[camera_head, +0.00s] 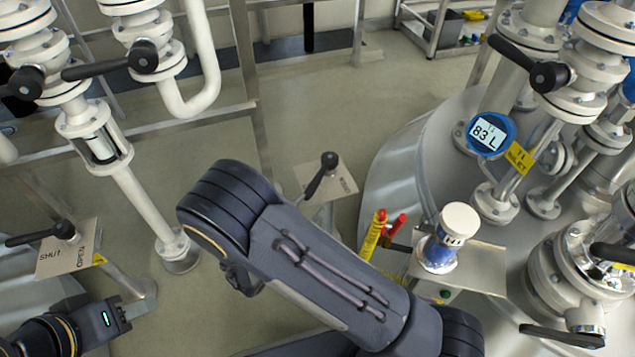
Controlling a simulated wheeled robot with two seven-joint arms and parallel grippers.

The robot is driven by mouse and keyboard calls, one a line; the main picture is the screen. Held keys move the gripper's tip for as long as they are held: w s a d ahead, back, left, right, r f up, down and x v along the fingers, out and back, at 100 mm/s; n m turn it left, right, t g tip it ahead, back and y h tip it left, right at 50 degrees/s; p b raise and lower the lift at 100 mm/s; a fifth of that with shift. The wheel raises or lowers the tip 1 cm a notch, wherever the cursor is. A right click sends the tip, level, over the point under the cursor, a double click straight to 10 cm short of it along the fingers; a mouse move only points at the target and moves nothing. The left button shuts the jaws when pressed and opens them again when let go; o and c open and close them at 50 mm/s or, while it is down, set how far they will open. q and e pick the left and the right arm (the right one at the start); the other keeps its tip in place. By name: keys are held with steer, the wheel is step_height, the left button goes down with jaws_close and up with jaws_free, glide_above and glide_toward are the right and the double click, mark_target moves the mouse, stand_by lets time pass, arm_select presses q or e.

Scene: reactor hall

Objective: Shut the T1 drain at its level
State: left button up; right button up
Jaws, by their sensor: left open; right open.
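A round blue gauge (487,133) reading 83 L sits on the large tank (405,165) at right, beside a yellow tag (521,158) that seems to read T1 INLET. No drain label is legible. A black lever (319,176) stands over a pale plate (340,181) near the centre. Another black lever (40,234) at left points left over a plate (68,252) marked SHUT and OPEN. My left gripper (122,316) is at bottom left, below that plate, open and apart from the lever. My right arm crosses the lower middle; its gripper is hidden or out of frame.
Pipes with black valve levers stand at upper left (103,62) and upper right (530,64). A small stand (463,262) holds a white-capped blue device (445,240), with red and yellow handles (375,235) beside it. Open floor (310,95) lies behind my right arm.

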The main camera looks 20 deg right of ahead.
mark_target(312, 186)
steer(key=shift+w+a+f+n+t+y, duration=0.15)
steer(key=shift+w+a+f+n+t, duration=0.25)
steer(key=shift+n+t, duration=0.2)
steer(key=shift+w+a+f+n+t+y, duration=0.15)
steer(key=shift+w+a+f+n+t, duration=0.1)
steer(key=shift+a+f+n+t, duration=0.25)
steer(key=b+x, duration=0.2)
steer(key=x, duration=0.5)
steer(key=shift+w+d, duration=0.15)
steer(key=shift+w, duration=0.25)
arm_select(q)
steer(key=f, duration=0.2)
steer(key=shift+w+d+f, duration=0.3)
arm_select(e)
steer(key=shift+r, duration=0.1)
jaws_close()
